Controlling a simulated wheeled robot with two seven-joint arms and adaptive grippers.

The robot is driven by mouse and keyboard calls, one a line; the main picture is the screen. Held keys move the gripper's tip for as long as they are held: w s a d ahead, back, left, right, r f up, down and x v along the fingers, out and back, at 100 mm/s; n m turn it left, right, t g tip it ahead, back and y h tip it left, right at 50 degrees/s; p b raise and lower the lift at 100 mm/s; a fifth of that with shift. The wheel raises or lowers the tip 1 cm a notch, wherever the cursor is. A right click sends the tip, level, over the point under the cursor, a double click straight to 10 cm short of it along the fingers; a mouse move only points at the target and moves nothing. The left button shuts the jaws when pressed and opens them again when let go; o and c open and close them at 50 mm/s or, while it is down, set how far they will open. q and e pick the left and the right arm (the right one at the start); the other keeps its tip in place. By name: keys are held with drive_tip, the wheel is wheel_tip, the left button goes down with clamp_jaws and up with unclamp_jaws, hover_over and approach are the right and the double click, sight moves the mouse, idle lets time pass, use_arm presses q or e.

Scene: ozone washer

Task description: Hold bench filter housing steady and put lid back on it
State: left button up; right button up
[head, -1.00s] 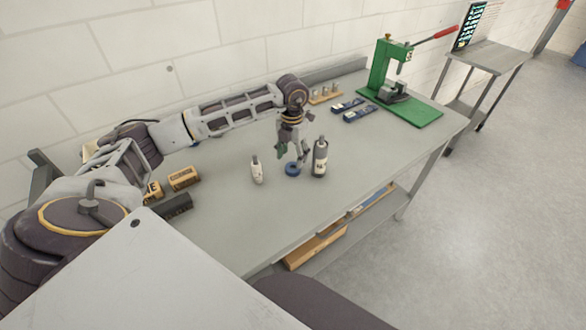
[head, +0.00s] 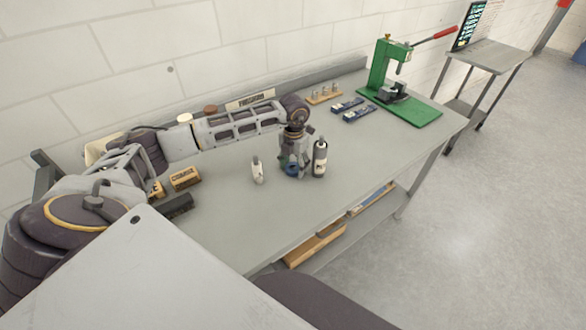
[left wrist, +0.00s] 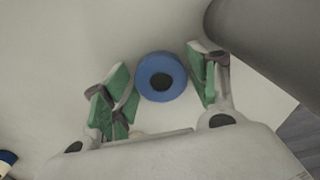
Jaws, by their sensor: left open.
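A small round blue piece with a dark centre (head: 292,170) lies on the bench; it looks like a lid, though I cannot be sure. In the left wrist view the blue piece (left wrist: 154,85) sits between the green-padded fingers, with gaps on both sides. My left gripper (head: 294,168) is open, pointing down around it, and partly hides it. A dark grey cylinder with a pale label (head: 320,160) stands upright just right of the gripper; a large grey round body (left wrist: 265,40) fills the upper right of the wrist view. I cannot tell which item is the filter housing. My right gripper is out of view.
A white bottle (head: 257,172) stands left of the gripper. Cardboard boxes (head: 185,178) and a black block (head: 176,206) lie farther left. Blue-dark packs (head: 358,113) and a green press (head: 400,95) are at the right. The bench front (head: 245,225) is clear.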

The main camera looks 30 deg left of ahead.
use_arm(q)
drive_tip(key=shift+c, duration=0.3)
drive_tip(key=c, duration=0.5)
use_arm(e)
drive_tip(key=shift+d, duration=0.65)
use_arm(q)
drive_tip(key=shift+r, duration=0.1)
drive_tip(key=shift+r+b, duration=1.05)
drive_tip(key=shift+r, duration=7.85)
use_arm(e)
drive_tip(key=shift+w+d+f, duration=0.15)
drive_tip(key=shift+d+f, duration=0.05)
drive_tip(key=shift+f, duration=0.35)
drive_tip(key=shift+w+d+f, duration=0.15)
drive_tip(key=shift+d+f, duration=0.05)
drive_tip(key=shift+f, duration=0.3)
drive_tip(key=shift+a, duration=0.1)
